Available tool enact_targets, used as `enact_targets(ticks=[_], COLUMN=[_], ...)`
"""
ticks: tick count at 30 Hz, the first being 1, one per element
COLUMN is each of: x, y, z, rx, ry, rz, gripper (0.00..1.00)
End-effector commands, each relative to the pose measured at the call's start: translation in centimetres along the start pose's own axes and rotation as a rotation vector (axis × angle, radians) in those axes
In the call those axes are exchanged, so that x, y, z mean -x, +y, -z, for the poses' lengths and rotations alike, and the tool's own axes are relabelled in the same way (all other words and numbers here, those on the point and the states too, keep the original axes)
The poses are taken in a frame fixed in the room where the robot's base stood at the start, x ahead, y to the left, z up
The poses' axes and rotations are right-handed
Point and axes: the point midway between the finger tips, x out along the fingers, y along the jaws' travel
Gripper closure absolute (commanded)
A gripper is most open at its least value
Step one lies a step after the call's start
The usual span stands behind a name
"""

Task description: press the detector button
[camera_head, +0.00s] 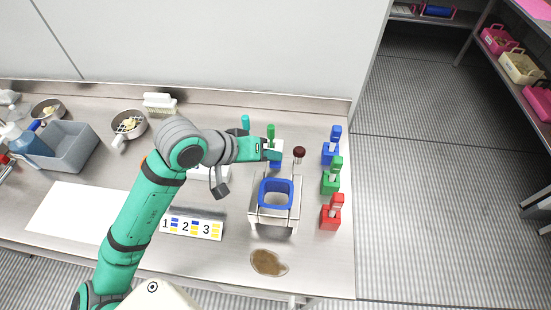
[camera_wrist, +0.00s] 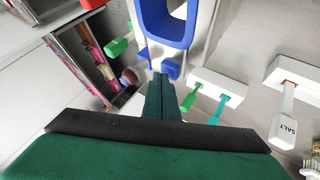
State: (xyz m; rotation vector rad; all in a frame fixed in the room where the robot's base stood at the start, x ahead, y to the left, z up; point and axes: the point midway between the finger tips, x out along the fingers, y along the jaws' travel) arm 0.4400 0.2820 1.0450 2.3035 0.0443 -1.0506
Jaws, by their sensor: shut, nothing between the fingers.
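The detector (camera_head: 272,212) looks like a metal stand with an upright blue ring (camera_head: 276,193), right of centre on the bench. The blue ring (camera_wrist: 168,22) fills the top of the wrist view. A dark red ball on a thin post (camera_head: 299,152) rises behind the stand. A small blue block (camera_wrist: 173,71) lies just beyond my fingertips in the wrist view; I cannot tell if it is the button. My gripper (camera_head: 275,154) is shut and empty, behind the ring and left of the ball. Its fingers (camera_wrist: 161,82) point towards the blue block. Contact is unclear.
Blue (camera_head: 332,147), green (camera_head: 331,178) and red (camera_head: 331,212) holders stand along the bench's right side. A numbered card (camera_head: 193,225) lies left of the detector, and a brown spill (camera_head: 268,262) in front. A grey bin (camera_head: 67,147) and pans stand at left.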

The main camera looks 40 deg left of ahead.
Motion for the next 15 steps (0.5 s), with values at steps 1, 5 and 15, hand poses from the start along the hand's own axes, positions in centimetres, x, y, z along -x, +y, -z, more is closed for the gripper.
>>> enact_targets(ticks=[1, 5, 15], x=[0.1, 0.5, 1.2], y=[0.1, 0.5, 0.9], z=[0.1, 0.4, 0.8], rx=[-0.001, -0.002, 0.0], ry=[-0.001, 0.0, 0.0], rz=[0.0, 0.0, 0.0], gripper=[1.0, 1.0, 1.0])
